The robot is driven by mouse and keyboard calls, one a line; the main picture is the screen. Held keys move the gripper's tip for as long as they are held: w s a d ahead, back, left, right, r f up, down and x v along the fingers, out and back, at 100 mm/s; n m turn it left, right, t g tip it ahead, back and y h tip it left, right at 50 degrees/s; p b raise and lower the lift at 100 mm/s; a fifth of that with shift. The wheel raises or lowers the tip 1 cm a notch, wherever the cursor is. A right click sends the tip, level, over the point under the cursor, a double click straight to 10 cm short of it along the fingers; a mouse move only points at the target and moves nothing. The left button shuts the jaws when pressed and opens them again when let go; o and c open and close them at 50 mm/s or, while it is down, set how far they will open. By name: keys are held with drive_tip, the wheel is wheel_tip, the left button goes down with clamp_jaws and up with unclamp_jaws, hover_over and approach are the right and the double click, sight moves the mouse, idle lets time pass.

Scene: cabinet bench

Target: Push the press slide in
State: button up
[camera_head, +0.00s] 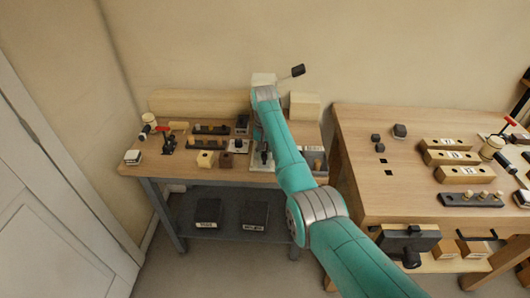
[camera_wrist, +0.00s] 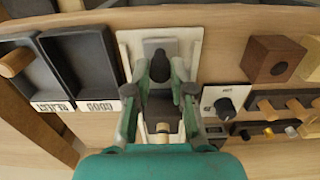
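The press sits on a pale plate (camera_wrist: 190,42) in the wrist view, with a dark grey block (camera_wrist: 160,47) at its top and a small pale cylinder (camera_wrist: 163,128) lower down. I cannot tell for sure which part is the slide. My gripper (camera_wrist: 160,72) is over the plate, its two fingers apart, with a dark part of the press showing between them. I see no clear contact with it. In the head view the press plate (camera_head: 257,164) shows on the left bench beside my arm, which hides much of it and my gripper.
Dark trays (camera_wrist: 80,62) labelled REJECT and GOOD lie left of the press in the wrist view. A dial plate (camera_wrist: 226,104), a brown block (camera_wrist: 272,58) and a rack of pegs (camera_wrist: 285,105) lie on its right. A second wooden bench (camera_head: 375,205) stands at the right in the head view.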

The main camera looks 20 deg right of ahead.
drive_tip(key=shift+w+d, duration=0.25)
drive_tip(key=shift+w, duration=0.6)
drive_tip(key=shift+w+d, duration=0.25)
drive_tip(key=shift+w, duration=0.55)
drive_tip(key=o, duration=0.8)
drive_tip(key=shift+r, duration=0.1)
drive_tip(key=shift+r, duration=3.4)
